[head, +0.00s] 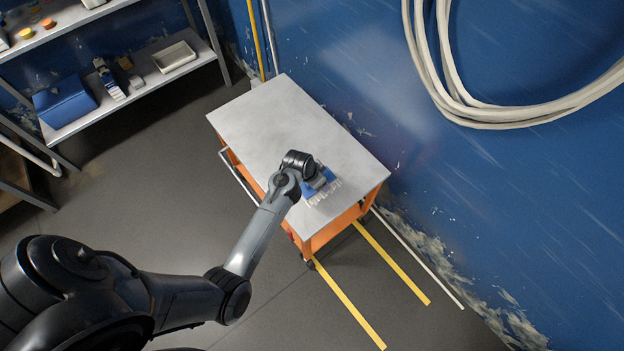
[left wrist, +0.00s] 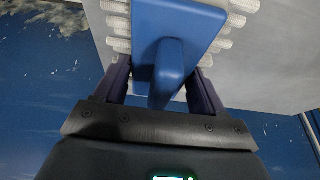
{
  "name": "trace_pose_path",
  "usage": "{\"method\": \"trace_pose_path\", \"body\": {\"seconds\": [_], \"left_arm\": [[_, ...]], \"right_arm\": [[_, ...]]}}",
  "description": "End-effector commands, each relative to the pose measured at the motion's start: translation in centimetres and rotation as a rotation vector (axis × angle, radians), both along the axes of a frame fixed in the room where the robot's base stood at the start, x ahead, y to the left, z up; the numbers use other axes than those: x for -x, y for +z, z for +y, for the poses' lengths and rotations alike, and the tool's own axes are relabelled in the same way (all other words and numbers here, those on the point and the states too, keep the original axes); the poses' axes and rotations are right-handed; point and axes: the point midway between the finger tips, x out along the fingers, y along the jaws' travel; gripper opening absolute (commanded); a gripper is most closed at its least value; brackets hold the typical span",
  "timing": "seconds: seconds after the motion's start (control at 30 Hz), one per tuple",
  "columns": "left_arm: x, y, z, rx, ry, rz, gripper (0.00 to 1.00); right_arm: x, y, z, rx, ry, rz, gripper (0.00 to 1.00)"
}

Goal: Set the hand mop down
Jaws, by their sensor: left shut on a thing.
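The hand mop has a blue plate and handle with pale fringe along its edges. In the head view the hand mop (head: 320,183) is over the near right part of the grey top of an orange cart (head: 270,118). My left gripper (left wrist: 160,85) is shut on the blue handle of the hand mop (left wrist: 180,50) in the left wrist view. The fringe faces the grey top (left wrist: 265,60); I cannot tell whether it touches. In the head view my left wrist hides the gripper fingers and part of the mop. My right gripper is not in view.
The rest of the cart top is bare. A blue wall (head: 480,190) stands behind the cart, with a coiled pale hose (head: 455,100) on it. A shelf unit (head: 140,85) at the upper left holds a blue box (head: 65,102) and a tray (head: 174,57).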

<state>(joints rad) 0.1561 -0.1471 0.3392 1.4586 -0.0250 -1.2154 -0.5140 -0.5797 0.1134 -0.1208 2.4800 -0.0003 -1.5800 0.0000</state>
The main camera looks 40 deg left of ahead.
Motion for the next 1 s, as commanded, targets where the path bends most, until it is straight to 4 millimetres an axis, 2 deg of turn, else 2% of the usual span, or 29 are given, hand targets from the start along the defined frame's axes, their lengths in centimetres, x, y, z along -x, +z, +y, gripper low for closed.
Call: {"method": "trace_pose_path", "body": {"seconds": [0.1, 0.3, 0.47, 0.77, 1.0], "left_arm": [[-0.8, -1.4, 1.8, 0.001, 0.001, -0.001, 0.41], [-1.3, -2.1, 3.4, 0.0, -0.001, -0.001, 0.41], [-1.3, -2.7, 3.5, 0.001, -0.001, 0.0, 0.41], [-1.3, -6.2, 3.5, 0.001, 0.0, 0.0, 0.41], [-1.3, -6.2, 3.5, 0.0, 0.0, -0.001, 0.41]], "right_arm": [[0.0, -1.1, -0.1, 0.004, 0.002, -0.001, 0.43], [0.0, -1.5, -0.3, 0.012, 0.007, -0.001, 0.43], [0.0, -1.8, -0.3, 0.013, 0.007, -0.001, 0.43], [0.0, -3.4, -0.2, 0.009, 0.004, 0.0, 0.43], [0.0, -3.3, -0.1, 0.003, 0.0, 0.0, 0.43]]}}
